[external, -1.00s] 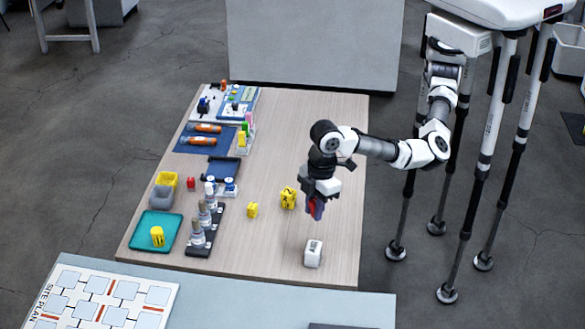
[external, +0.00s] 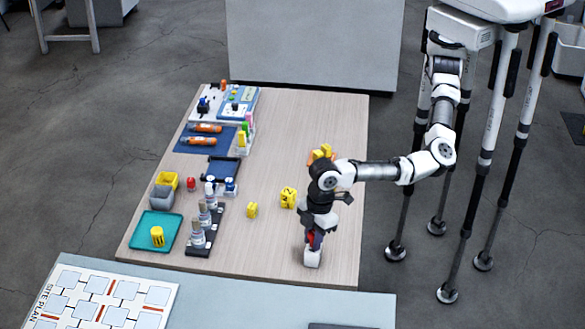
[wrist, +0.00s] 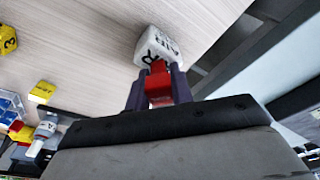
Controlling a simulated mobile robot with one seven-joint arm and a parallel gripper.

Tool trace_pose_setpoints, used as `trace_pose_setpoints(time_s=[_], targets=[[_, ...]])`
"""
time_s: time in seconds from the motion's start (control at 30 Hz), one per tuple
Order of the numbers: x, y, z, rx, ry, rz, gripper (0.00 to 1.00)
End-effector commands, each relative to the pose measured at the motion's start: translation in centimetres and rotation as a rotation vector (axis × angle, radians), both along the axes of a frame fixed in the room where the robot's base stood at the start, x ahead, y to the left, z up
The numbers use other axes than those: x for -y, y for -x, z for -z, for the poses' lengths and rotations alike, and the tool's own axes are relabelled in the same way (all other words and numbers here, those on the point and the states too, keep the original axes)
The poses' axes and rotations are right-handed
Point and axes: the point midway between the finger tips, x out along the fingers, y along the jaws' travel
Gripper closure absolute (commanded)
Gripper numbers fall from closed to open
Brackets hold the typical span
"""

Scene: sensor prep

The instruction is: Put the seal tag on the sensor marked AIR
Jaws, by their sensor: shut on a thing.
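The white block-shaped sensor (external: 312,259) stands near the front right of the table. Black letters, including an A and an R, show on it in the wrist view (wrist: 153,42); the full word is hard to read. My gripper (external: 314,238) points down just above this sensor. Its dark fingers are shut on a small red seal tag (wrist: 159,88), which also shows as a red patch in the external view (external: 311,238). The tag's far end meets the sensor in the wrist view; I cannot tell whether they touch. The fingers partly hide the tag.
Yellow marked blocks stand left of my gripper, a larger one (external: 288,197) and a smaller one (external: 252,210). A dark rack (external: 199,250) of bottles and a teal tray (external: 146,242) are farther left. Table between the rack and sensor is clear.

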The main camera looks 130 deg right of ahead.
Motion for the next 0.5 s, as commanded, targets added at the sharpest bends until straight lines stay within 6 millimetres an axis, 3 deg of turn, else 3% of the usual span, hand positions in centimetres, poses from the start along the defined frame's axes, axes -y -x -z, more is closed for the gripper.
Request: trace_pose_setpoints(time_s=[0.13,0.17,0.3,0.5], targets=[[0.01,0.0,0.35,0.0,0.0,0.0,0.98],[-0.01,-0.02,0.27,0.0,-0.001,0.0,0.74],[-0.01,-0.02,0.26,0.0,-0.001,0.0,0.56],[0.0,-0.02,0.26,0.0,-0.001,0.0,0.56]])
